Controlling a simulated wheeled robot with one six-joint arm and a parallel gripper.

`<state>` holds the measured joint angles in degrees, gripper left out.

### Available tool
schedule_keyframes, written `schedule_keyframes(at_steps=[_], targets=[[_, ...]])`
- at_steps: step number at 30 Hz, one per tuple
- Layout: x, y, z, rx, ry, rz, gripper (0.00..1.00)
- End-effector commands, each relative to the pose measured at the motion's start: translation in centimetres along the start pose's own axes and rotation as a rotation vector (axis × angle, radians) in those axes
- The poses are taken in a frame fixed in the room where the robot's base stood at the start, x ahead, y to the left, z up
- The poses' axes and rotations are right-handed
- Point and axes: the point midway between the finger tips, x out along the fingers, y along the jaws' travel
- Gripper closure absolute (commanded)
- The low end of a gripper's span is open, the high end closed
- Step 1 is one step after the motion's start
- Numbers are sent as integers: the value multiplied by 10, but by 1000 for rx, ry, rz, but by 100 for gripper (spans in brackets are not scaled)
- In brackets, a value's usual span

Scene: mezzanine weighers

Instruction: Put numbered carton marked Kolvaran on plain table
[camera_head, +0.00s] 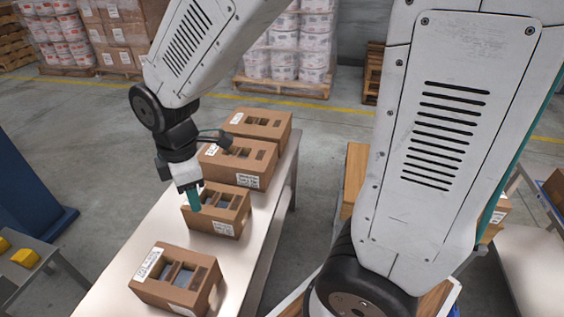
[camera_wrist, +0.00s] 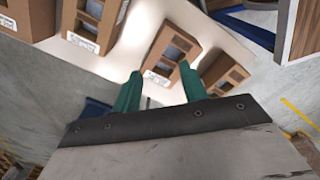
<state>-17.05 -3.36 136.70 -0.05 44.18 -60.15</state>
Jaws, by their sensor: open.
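Several brown cardboard cartons with cut-out tops and white labels stand in a row on a long pale table (camera_head: 118,290). They are a nearest carton (camera_head: 196,292), a smaller carton (camera_head: 222,222) behind it, a third carton (camera_head: 228,172) and a farthest carton (camera_head: 270,131). The print is too small to read, so I cannot tell which is marked Kolvaran. My gripper (camera_head: 194,199) points down at the smaller carton's left side. In the wrist view my gripper (camera_wrist: 161,73) has its green fingers apart, with a labelled carton (camera_wrist: 157,78) beyond them. Contact is unclear.
Another pale table (camera_head: 535,270) stands at the right, partly hidden by my arm. A grey stand with yellow pieces (camera_head: 27,257) and a blue post (camera_head: 30,190) are at the left. Loaded pallets (camera_head: 290,85) stand at the back. Open floor lies between.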

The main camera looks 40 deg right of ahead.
Motion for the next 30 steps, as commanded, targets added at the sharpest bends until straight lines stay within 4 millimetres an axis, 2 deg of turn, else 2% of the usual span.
schedule_keyframes(at_steps=[1,6,12,15,19,30], targets=[[-22,-6,18,126,8,16,57],[-74,-42,69,565,21,37,57],[-112,-94,116,1032,39,55,57],[-120,-114,129,1195,46,60,57],[-125,-129,138,1317,51,63,57],[-126,-133,140,1351,51,62,57]])
